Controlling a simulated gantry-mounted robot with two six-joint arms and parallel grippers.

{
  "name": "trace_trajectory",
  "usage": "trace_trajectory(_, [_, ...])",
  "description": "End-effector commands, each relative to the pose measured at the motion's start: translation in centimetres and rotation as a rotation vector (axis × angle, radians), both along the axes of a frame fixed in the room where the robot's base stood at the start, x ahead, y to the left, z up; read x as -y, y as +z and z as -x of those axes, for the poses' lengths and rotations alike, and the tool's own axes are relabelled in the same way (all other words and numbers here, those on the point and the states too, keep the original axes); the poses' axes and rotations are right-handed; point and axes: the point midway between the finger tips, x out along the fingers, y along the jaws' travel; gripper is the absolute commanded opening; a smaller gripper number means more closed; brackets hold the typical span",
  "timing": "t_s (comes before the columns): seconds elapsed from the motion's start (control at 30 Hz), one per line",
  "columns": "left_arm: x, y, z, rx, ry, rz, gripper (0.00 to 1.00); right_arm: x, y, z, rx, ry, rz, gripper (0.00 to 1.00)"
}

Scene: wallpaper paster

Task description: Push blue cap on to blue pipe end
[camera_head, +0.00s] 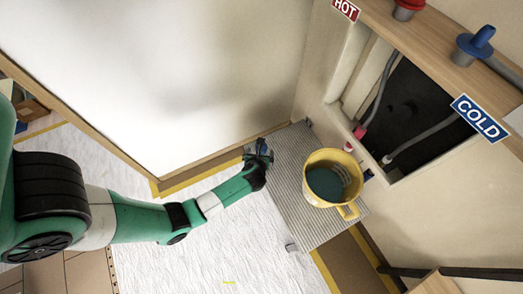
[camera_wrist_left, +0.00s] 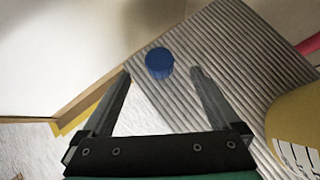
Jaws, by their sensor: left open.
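The blue cap (camera_wrist_left: 159,63) sits on the grey ribbed platform (camera_wrist_left: 225,50) in the left wrist view, ahead of and between my fingertips. My left gripper (camera_wrist_left: 162,72) is open with nothing between its fingers. In the head view, my left gripper (camera_head: 260,150) is over the platform's left edge, and the cap is hard to tell from it. A grey hose (camera_head: 425,135) runs from the wall opening down toward a small blue piece (camera_head: 368,175), partly hidden behind the yellow bucket; I cannot tell if that is the blue pipe end. My right gripper is not in view.
The yellow bucket (camera_head: 348,170) stands on the platform, right of my gripper. Above are a blue valve (camera_head: 475,45) by the COLD sign (camera_head: 480,118) and a red valve (camera_head: 406,8). A white panel stands behind.

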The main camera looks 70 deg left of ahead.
Motion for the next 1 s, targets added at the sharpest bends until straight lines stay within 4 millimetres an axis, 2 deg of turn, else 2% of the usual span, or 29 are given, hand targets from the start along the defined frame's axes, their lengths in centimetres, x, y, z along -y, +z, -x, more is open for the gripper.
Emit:
trace_trajectory(0.03, [-0.7, -1.7, -0.4, 0.001, 0.004, 0.001, 0.96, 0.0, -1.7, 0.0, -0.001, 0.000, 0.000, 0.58])
trace_trajectory(0.1, [-1.5, -2.4, -0.8, 0.001, 0.003, 0.001, 0.96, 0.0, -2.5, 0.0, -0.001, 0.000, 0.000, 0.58])
trace_trajectory(0.37, [-2.3, -2.8, -1.3, 0.000, 0.000, 0.000, 0.96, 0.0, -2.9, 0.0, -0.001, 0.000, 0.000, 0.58])
trace_trajectory(0.7, [-4.8, -6.9, -2.5, 0.002, 0.002, 0.000, 0.96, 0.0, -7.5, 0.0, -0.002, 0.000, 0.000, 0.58])
trace_trajectory(0.97, [-5.2, -6.7, -2.8, 0.001, -0.001, -0.001, 0.96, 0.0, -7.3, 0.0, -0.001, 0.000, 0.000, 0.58])
trace_trajectory(1.0, [-5.2, -6.7, -2.8, 0.001, -0.001, -0.001, 0.89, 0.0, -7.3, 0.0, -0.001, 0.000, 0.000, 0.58])
